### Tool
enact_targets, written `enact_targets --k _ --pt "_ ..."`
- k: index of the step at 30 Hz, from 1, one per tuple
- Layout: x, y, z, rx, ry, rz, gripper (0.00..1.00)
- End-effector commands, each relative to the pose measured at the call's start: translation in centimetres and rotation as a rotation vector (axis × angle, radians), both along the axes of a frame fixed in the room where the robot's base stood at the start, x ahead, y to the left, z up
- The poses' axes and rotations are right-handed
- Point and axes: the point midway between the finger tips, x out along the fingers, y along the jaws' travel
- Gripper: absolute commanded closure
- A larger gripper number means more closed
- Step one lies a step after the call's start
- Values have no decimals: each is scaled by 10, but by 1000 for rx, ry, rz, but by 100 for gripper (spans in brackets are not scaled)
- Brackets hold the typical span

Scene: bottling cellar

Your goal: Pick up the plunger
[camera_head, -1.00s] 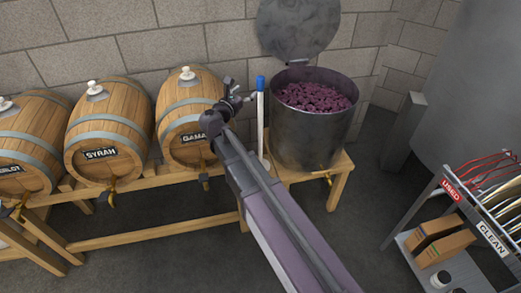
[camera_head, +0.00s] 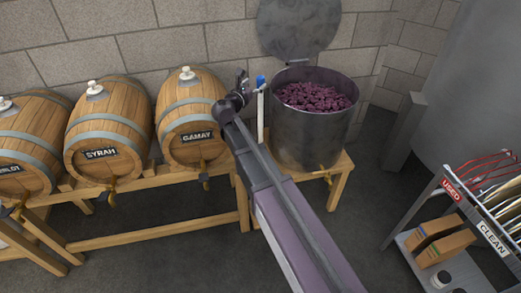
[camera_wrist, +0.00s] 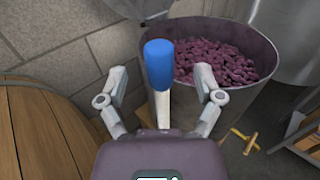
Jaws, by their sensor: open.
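The plunger (camera_head: 261,108) is a pale upright stick with a blue grip at its top. It stands between the Gamay barrel and the metal vat (camera_head: 313,135), and its lower part is hidden behind my arm. In the wrist view the blue grip (camera_wrist: 159,64) of the plunger lies between the two fingers of my gripper (camera_wrist: 161,98), with the pale shaft below it. My gripper (camera_head: 243,90) is open, a finger on each side of the plunger in the picture. I see no contact between fingers and plunger.
Dark grapes (camera_head: 314,98) fill the vat, whose lid (camera_head: 298,27) is raised against the wall. Barrels marked Gamay (camera_head: 190,121) and Syrah (camera_head: 107,133) rest on a wooden rack (camera_head: 150,232) at left. A cart (camera_head: 436,190) with used and clean hoses stands at right.

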Motion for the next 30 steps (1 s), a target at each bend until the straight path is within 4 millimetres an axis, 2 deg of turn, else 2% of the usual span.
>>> enact_targets --k 6,10,29,30 --pt "23 -15 -3 0 0 -2 15" --pt "32 -21 -2 0 0 -1 15" --pt "34 -24 -2 0 0 0 15" --pt "34 -24 -2 0 0 -1 21"
